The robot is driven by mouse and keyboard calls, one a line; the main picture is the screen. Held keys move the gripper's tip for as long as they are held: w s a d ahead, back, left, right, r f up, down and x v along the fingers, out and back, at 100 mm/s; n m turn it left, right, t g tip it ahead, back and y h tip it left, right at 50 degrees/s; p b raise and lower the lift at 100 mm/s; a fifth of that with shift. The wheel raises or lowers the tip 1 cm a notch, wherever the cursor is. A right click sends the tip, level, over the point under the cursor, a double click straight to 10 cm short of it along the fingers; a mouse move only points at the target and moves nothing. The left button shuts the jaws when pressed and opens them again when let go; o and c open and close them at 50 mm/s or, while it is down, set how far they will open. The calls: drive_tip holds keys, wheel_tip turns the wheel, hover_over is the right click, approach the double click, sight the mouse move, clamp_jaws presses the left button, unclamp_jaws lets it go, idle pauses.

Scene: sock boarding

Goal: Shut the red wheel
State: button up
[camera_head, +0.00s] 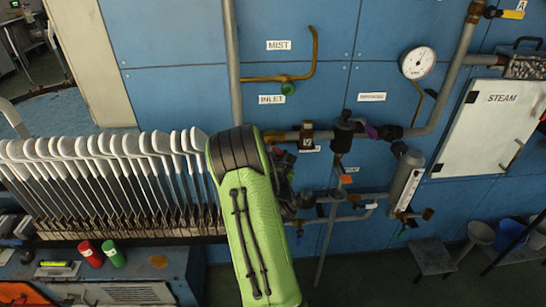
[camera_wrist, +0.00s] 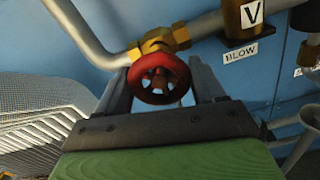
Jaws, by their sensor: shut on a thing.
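The red wheel (camera_wrist: 160,79) is a small spoked handwheel on a brass valve (camera_wrist: 159,42) in the wrist view. My gripper (camera_wrist: 160,88) has one finger on each side of the wheel and is shut on it. In the head view my green arm (camera_head: 258,235) hides the wheel and most of the gripper. The valve sits on a grey pipe along the blue wall.
A "BLOW" label (camera_wrist: 240,53) and a brass fitting marked V (camera_wrist: 248,18) are right of the wheel. A rack of metal sock boards (camera_head: 100,180) stands left of my arm. A pressure gauge (camera_head: 417,62) and a white STEAM panel (camera_head: 490,125) are at right.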

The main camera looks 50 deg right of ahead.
drive_tip(key=m, duration=0.6)
drive_tip(key=shift+w, duration=0.1)
drive_tip(key=m, duration=0.6)
drive_tip(key=shift+a+r+m, duration=0.1)
drive_tip(key=shift+m, duration=0.2)
drive_tip(key=m, duration=0.6)
drive_tip(key=shift+r, duration=0.1)
drive_tip(key=m+p, duration=0.1)
drive_tip(key=m, duration=0.5)
drive_tip(key=shift+m, duration=0.4)
drive_tip(key=m+p, duration=0.2)
drive_tip(key=m, duration=0.4)
drive_tip(key=shift+r, duration=0.1)
drive_tip(key=m+p, duration=0.1)
drive_tip(key=m, duration=0.5)
drive_tip(key=shift+s+m+p, duration=0.2)
drive_tip(key=shift+m+p, duration=0.1)
drive_tip(key=shift+p, duration=0.1)
drive_tip(key=m+p, duration=0.1)
drive_tip(key=m, duration=0.5)
drive_tip(key=shift+d, duration=0.2)
drive_tip(key=m, duration=0.2)
drive_tip(key=m+p, duration=0.1)
drive_tip(key=m, duration=0.1)
drive_tip(key=m+p, duration=0.1)
drive_tip(key=m, duration=0.2)
drive_tip(key=shift+f, duration=0.25)
drive_tip(key=shift+m, duration=0.3)
